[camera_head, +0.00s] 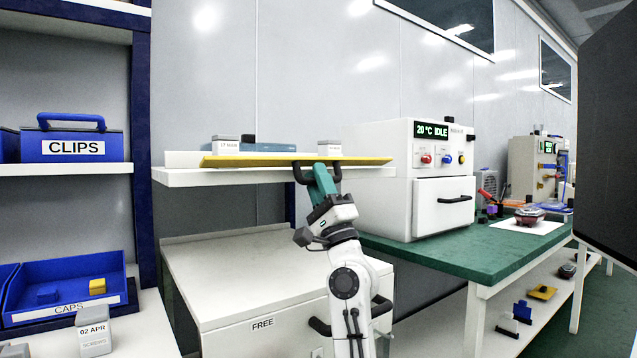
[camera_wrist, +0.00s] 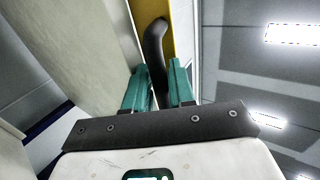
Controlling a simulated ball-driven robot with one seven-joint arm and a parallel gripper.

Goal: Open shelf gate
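The shelf gate is a long, thin yellow bar (camera_head: 250,161) along the front of the white wall shelf (camera_head: 185,179). A dark handle (camera_head: 298,174) hangs from its front edge. In the wrist view, part of the yellow gate (camera_wrist: 180,30) and the curved handle (camera_wrist: 154,45) show. My gripper (camera_head: 318,177) has green fingers and is at the handle. In the wrist view, my gripper (camera_wrist: 157,82) has one finger on each side of the handle, close against it. The fingers' contact faces are partly hidden.
Small grey boxes (camera_head: 329,148) and a blue box stand on the shelf behind the gate. A white oven-like machine (camera_head: 410,180) is close on the right, on a green bench (camera_head: 470,250). A white cabinet (camera_head: 240,280) labelled FREE is below. Blue bins (camera_head: 72,145) are at left.

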